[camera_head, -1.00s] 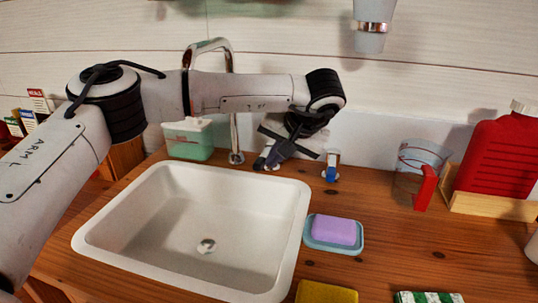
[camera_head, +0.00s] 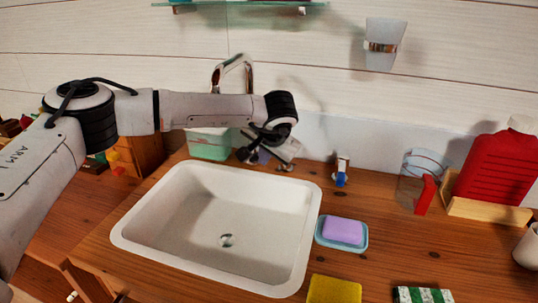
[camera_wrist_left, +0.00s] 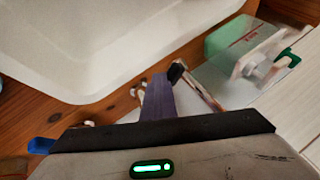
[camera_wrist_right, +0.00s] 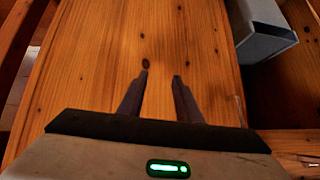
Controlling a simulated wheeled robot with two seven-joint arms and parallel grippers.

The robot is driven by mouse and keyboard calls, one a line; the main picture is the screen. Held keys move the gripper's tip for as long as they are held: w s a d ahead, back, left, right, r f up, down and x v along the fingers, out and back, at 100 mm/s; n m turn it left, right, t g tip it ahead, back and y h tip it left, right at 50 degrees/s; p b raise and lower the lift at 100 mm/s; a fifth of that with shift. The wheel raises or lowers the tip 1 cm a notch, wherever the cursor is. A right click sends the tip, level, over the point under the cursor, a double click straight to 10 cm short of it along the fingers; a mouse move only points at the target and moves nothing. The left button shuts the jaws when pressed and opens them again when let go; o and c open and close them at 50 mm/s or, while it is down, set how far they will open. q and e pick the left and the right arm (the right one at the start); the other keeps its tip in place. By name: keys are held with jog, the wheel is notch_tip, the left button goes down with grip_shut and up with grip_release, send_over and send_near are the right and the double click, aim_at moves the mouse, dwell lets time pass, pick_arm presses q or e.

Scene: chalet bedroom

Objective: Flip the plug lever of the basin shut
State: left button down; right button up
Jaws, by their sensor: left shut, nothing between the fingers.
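The white basin (camera_head: 312,225) is set in the wooden counter, with a round metal drain plug (camera_head: 226,240) at its bottom. A chrome faucet (camera_head: 233,62) rises behind it. My left gripper (camera_head: 245,154) is shut and empty, low behind the basin's back rim near the faucet base; its shut fingers show in the left wrist view (camera_wrist_left: 158,90). Small chrome fittings (camera_wrist_left: 138,92) lie beside the fingers there. I cannot tell which is the plug lever, or whether the fingers touch it. My right gripper (camera_wrist_right: 160,76) is open and empty above wood, outside the head view.
A green-white container (camera_head: 209,145) is behind the basin. A purple soap (camera_head: 343,231) in a dish, a yellow sponge (camera_head: 334,290), a measuring cup (camera_head: 410,180) and a red bottle (camera_head: 495,168) are to the right.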

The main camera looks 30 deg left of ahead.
pick_arm(q)
jog(key=shift+w+a+r, duration=0.1)
jog(key=shift+a+r, duration=0.05)
jog(key=shift+a, duration=0.55)
jog(key=shift+d, duration=0.1)
jog(key=s+d+r, duration=0.5)
jog(key=s+r, duration=0.2)
jog(key=s, duration=0.1)
jog(key=shift+s+d+r, duration=0.15)
jog(key=shift+s+r, duration=0.2)
